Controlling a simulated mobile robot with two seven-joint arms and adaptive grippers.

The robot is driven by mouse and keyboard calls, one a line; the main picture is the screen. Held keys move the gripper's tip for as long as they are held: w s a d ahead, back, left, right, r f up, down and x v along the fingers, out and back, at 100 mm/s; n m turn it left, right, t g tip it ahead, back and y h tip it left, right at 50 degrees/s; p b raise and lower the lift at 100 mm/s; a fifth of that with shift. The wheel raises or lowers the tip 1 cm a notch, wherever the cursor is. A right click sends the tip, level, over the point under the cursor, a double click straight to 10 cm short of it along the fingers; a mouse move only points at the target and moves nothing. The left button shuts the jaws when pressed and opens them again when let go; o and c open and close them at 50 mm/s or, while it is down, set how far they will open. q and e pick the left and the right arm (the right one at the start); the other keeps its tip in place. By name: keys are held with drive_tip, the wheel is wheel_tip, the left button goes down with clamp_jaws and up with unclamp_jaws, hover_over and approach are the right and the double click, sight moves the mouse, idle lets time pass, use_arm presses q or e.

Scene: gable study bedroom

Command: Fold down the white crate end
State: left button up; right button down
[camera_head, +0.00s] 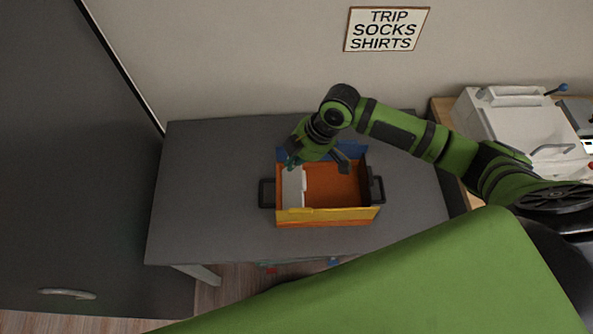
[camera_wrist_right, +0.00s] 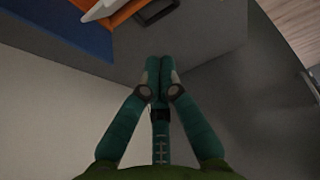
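The crate (camera_head: 326,222) stands on the grey table, with an orange inside, a yellow front panel, a blue back panel and dark side handles. Its white end (camera_head: 292,190) is at the left in the head view and looks tilted inward over the orange inside. A piece of the white end (camera_wrist_right: 101,10) shows at the top of the wrist view. My right gripper (camera_head: 292,161) is at the crate's back left corner, close to the white end. In the wrist view its fingertips (camera_wrist_right: 159,72) are together with nothing between them. My left gripper is out of view.
The grey table (camera_head: 195,200) is clear left of the crate. A sign (camera_head: 386,30) hangs on the wall behind. A white machine (camera_head: 515,125) stands on a wooden surface at the right. A dark door (camera_head: 70,150) is at the left.

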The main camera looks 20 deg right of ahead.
sight(299, 183)
drive_tip(key=f, duration=0.2)
drive_tip(key=f+p, duration=0.1)
drive_tip(key=f, duration=0.1)
drive_tip(key=f+p, duration=0.1)
drive_tip(key=f, duration=0.2)
drive_tip(key=shift+s+d, duration=0.1)
drive_tip(key=shift+d, duration=0.3)
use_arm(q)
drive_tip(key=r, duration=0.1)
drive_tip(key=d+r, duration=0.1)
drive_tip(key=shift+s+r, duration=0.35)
use_arm(e)
drive_tip(key=shift+s+d+f, duration=0.1)
drive_tip(key=shift+d+f, duration=0.1)
drive_tip(key=shift+d, duration=0.1)
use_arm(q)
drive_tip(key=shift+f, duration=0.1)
